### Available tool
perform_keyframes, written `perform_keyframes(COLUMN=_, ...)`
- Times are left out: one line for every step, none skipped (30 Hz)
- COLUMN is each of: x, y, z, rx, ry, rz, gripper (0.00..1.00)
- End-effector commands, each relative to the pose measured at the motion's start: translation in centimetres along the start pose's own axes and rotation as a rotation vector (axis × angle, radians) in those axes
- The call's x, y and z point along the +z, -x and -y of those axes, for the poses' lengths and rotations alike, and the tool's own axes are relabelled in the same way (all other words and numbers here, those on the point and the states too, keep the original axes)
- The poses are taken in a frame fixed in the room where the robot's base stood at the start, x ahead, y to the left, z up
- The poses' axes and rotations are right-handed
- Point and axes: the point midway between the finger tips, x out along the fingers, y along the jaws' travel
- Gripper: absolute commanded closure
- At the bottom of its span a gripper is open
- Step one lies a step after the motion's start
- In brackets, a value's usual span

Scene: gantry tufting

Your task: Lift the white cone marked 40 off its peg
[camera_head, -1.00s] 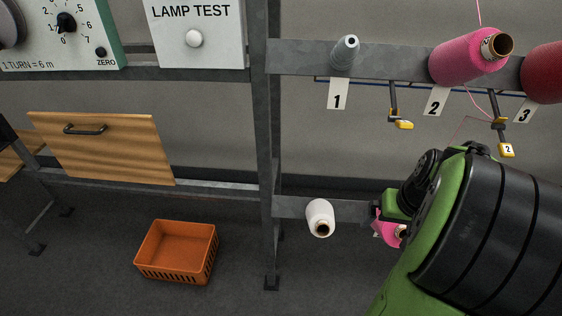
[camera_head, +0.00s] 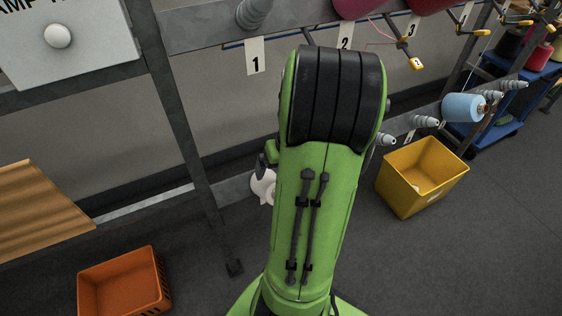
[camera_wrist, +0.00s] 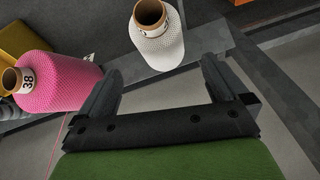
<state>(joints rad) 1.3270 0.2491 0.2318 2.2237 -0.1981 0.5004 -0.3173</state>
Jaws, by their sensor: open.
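In the wrist view, a white cone (camera_wrist: 158,45) with a brown tube end sits on the lower rail, ahead of and between my gripper's fingers. A mark shows faintly on its tube, but I cannot read it. My gripper (camera_wrist: 160,68) is open and empty, its two dark fingers apart, and the cone appears beyond the fingertips. In the head view, the white cone (camera_head: 262,186) is partly hidden by my green arm, and my gripper is mostly hidden too. A pink cone marked 38 (camera_wrist: 62,82) stands left of the white one, near the left finger.
A yellow bin (camera_head: 393,196) with something pale inside stands on the floor to the right. An orange crate (camera_head: 120,287) is at the lower left. A light blue cone (camera_head: 463,107) is on the lower rail near a blue trolley (camera_head: 528,76). Yellow-tipped guides hang below the upper rail (camera_head: 205,36).

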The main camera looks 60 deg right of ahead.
Motion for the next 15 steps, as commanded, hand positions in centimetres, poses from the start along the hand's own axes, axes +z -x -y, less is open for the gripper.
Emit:
perform_keyframes(x=0.2, y=-1.7, z=0.0, rx=-0.004, ry=0.000, rz=0.003, gripper=0.00)
perform_keyframes(x=0.2, y=-2.4, z=0.0, rx=-0.003, ry=0.000, rz=0.003, gripper=0.00)
perform_keyframes(x=0.2, y=-3.3, z=0.0, rx=-0.002, ry=-0.001, rz=0.003, gripper=0.00)
perform_keyframes(x=0.1, y=-4.0, z=0.0, rx=-0.003, ry=0.000, rz=0.002, gripper=0.00)
perform_keyframes(x=0.2, y=-4.7, z=0.0, rx=-0.003, ry=0.000, rz=0.003, gripper=0.00)
perform_keyframes(x=0.1, y=-5.6, z=0.0, rx=-0.002, ry=0.000, rz=0.002, gripper=0.00)
perform_keyframes(x=0.1, y=-6.2, z=0.0, rx=-0.003, ry=0.000, rz=0.003, gripper=0.00)
perform_keyframes(x=0.1, y=-6.8, z=0.0, rx=-0.003, ry=0.001, rz=0.002, gripper=0.00)
perform_keyframes(x=0.1, y=-7.5, z=0.0, rx=-0.002, ry=0.000, rz=0.002, gripper=0.00)
perform_keyframes(x=0.1, y=-7.9, z=0.0, rx=-0.002, ry=0.000, rz=0.002, gripper=0.00)
perform_keyframes(x=0.1, y=-8.3, z=0.0, rx=-0.002, ry=0.001, rz=0.001, gripper=0.00)
perform_keyframes(x=0.1, y=-8.8, z=0.0, rx=-0.002, ry=0.001, rz=0.001, gripper=0.00)
perform_keyframes(x=0.1, y=-9.0, z=0.0, rx=-0.001, ry=0.001, rz=0.001, gripper=0.00)
perform_keyframes(x=0.0, y=-9.2, z=0.0, rx=0.000, ry=0.001, rz=0.000, gripper=0.00)
perform_keyframes(x=0.0, y=-9.3, z=0.0, rx=0.000, ry=0.001, rz=0.000, gripper=0.00)
